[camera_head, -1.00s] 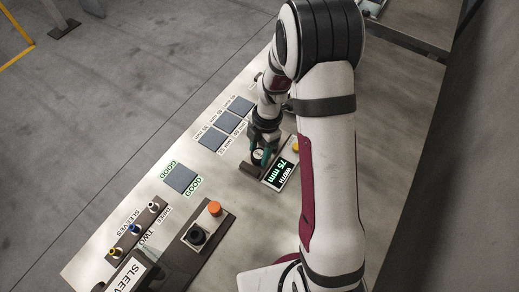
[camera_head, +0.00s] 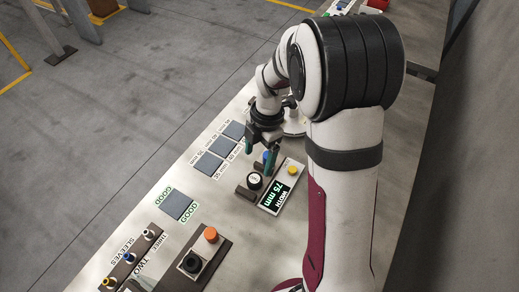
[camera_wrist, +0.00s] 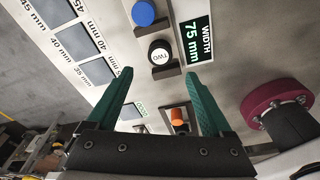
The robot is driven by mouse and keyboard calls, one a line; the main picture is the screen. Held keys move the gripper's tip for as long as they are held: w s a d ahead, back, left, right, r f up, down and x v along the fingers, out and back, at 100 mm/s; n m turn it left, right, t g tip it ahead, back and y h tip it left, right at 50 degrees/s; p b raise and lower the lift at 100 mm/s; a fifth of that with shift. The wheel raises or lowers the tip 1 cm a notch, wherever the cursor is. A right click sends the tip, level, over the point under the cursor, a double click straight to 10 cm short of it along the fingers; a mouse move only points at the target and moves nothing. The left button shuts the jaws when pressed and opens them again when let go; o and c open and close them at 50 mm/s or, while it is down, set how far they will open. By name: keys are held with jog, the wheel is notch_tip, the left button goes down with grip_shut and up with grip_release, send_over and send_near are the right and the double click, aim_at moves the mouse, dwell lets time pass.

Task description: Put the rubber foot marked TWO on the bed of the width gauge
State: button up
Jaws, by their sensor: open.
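The rubber foot marked TWO (camera_head: 254,181) is a black round piece with a white labelled top. It stands upright on the width gauge, beside a dark block (camera_head: 245,193) and the gauge's display (camera_head: 283,197), which reads 75 mm. In the wrist view the foot (camera_wrist: 160,52) shows its TWO label, near the display (camera_wrist: 196,40). My gripper (camera_head: 263,148) has two green fingers, spread apart with nothing between them. It is above and clear of the foot; the wrist view shows the open fingertips (camera_wrist: 157,73) too.
A blue round piece (camera_head: 268,157) is beyond the foot. A yellow button (camera_head: 292,170) is by the display. Dark size pads (camera_head: 208,163) lie left of the gauge. A GOOD pad (camera_head: 177,206), sleeves (camera_head: 130,257) and an orange-and-black holder (camera_head: 205,250) are nearer.

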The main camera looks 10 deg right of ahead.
jog(key=s+a+r+m, duration=0.1)
jog(key=s+r+m, duration=0.6)
jog(key=r+m, duration=0.2)
jog(key=s+a+r+m, duration=0.2)
jog(key=s+m, duration=1.4)
jog(key=m, duration=0.3)
jog(key=shift+a+r, duration=0.15)
